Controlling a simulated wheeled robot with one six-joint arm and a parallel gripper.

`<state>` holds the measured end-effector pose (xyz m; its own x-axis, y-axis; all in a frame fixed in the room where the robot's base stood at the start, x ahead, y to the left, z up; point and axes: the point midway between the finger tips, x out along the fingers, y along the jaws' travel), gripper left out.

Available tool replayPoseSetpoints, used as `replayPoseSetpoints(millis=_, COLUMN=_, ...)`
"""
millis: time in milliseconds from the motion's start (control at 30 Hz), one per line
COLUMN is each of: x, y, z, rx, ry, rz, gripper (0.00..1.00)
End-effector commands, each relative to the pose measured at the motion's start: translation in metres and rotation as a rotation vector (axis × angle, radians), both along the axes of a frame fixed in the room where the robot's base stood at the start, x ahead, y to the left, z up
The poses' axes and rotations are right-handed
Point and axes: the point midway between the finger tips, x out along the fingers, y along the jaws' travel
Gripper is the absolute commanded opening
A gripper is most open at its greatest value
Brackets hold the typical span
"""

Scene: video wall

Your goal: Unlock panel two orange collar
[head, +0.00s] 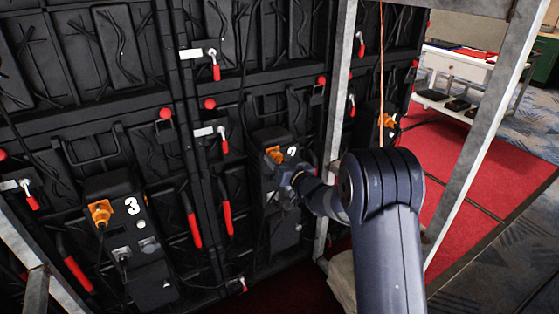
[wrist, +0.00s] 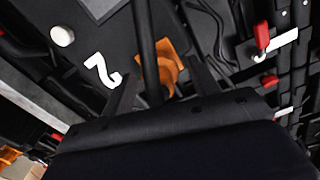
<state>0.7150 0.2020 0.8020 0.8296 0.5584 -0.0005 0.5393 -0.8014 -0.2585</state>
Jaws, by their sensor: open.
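The panel two box carries a white "2" and an orange collar (head: 274,155). In the wrist view the orange collar (wrist: 172,66) shows near the middle, with a thick black cable (wrist: 146,45) running up from it. My gripper (head: 288,180) is at the panel two box, just below and right of the collar in the head view. In the wrist view my open gripper (wrist: 162,78) has one dark finger on each side of the collar and cable. I cannot tell whether the fingers touch the collar. The "2" (wrist: 102,70) lies left of the fingers.
The panel three box (head: 132,232) with its own orange collar (head: 100,212) is at the left. Another orange collar (head: 387,121) is behind the metal post (head: 338,90). Red-handled levers (head: 226,208) and cables line the wall. Red carpet (head: 450,150) lies open at the right.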

Motion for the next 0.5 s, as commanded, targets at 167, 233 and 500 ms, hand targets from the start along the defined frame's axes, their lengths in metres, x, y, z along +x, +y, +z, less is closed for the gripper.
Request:
replayPoseSetpoints(millis=167, x=0.0041, y=0.0028, z=-0.0004, rx=0.000, ry=0.002, rz=-0.001, gripper=0.58)
replayPoseSetpoints(millis=233, x=0.0043, y=0.0030, z=-0.0003, rx=-0.001, ry=0.001, rz=0.000, gripper=0.58)
replayPoseSetpoints(millis=500, x=0.0040, y=0.0029, z=-0.0002, rx=0.000, ry=0.000, rz=0.000, gripper=0.46)
